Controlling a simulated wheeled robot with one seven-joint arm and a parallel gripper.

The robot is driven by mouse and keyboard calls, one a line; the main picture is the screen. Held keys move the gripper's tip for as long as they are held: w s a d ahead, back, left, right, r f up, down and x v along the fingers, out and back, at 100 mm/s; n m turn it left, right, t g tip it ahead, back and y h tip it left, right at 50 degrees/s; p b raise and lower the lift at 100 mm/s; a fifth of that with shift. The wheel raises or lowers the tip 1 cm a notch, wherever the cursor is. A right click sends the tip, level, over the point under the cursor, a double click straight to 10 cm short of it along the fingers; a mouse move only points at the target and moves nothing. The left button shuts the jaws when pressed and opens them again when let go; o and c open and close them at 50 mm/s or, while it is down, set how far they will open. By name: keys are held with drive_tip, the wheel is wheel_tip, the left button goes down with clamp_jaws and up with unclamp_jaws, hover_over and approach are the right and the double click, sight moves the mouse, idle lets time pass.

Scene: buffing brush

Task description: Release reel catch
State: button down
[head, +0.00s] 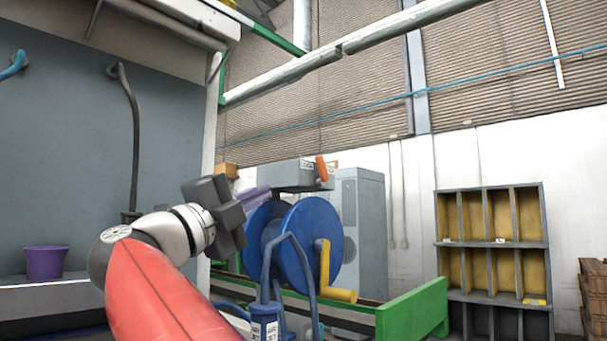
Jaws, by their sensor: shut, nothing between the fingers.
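A blue reel (318,232) with two round flanges stands in the middle of the head view, with a yellow crank (324,268) on its right side. Above it is a grey box (293,177) with an orange lever (321,168) at its right end, tilted slightly from upright. Which part is the reel catch is not labelled; the orange lever may be it. My gripper (262,194) points right, just left of the reel's top and below the box's left end. Its fingers are together with nothing between them. I cannot tell whether they touch the reel.
A blue tubular handle (285,243) stands in front of the reel. A green rail (413,309) runs at the lower right. A grey cabinet (362,230) is behind, and a pigeonhole shelf (492,246) stands right. A purple bucket (46,262) sits on a ledge at left.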

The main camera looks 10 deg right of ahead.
drive_tip(key=shift+s, duration=0.15)
drive_tip(key=p, duration=0.4)
approach(318, 164)
drive_tip(key=x, duration=0.5)
drive_tip(key=shift+r, duration=0.15)
drive_tip(key=shift+x, duration=0.85)
